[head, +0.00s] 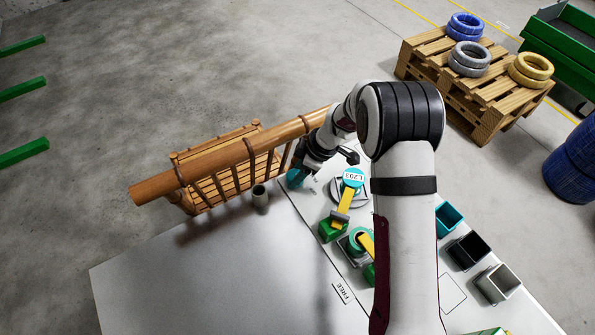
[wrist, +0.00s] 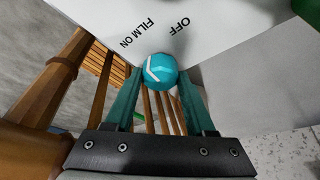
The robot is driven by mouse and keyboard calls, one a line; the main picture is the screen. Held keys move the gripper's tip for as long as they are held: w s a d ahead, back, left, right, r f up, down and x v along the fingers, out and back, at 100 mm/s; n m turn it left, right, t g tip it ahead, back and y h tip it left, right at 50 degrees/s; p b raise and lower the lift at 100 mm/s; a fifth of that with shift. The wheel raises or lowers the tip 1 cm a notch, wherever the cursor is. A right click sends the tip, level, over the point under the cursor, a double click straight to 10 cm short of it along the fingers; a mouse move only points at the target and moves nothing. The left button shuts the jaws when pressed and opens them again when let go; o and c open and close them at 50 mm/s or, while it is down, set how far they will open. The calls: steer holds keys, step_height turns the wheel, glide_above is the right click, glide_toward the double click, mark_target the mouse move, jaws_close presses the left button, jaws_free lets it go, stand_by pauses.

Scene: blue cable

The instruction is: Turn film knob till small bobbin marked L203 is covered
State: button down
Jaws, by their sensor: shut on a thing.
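The film knob (wrist: 160,69) is a round teal knob with a white mark on its left side, in the wrist view. It sits at the edge of a white panel lettered FILM ON and OFF. My gripper (wrist: 160,76) has its two teal fingers on either side of the knob and is shut on it. In the head view my gripper (head: 296,177) is at the table's far edge, and the knob is hard to tell from the fingers. The small bobbin marked L203 (head: 353,176) is right of my gripper, its label showing and uncovered.
A yellow strip (head: 345,207) runs from the bobbin to a green block (head: 331,230). A second teal bobbin (head: 360,239) is nearer. A wooden railing (head: 225,165) stands close left of my gripper, with a small grey cup (head: 260,199) nearby. Square bins (head: 497,283) stand right of my arm.

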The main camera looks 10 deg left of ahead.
steer(key=m+t, duration=0.1)
steer(key=m, duration=0.1)
steer(key=m+t, duration=0.1)
steer(key=m, duration=0.2)
steer(key=shift+s+h, duration=0.2)
steer(key=shift+h, duration=0.1)
steer(key=shift+a+m+t+h, duration=0.1)
steer(key=shift+m+t+h, duration=0.2)
steer(key=shift+m, duration=0.9)
steer(key=shift+a+m+t+h, duration=0.15)
steer(key=shift+m+t, duration=0.25)
steer(key=shift+m, duration=0.8)
steer(key=shift+d, duration=0.1)
steer(key=shift+c, duration=1.2)
jaws_free()
steer(key=v, duration=1.6)
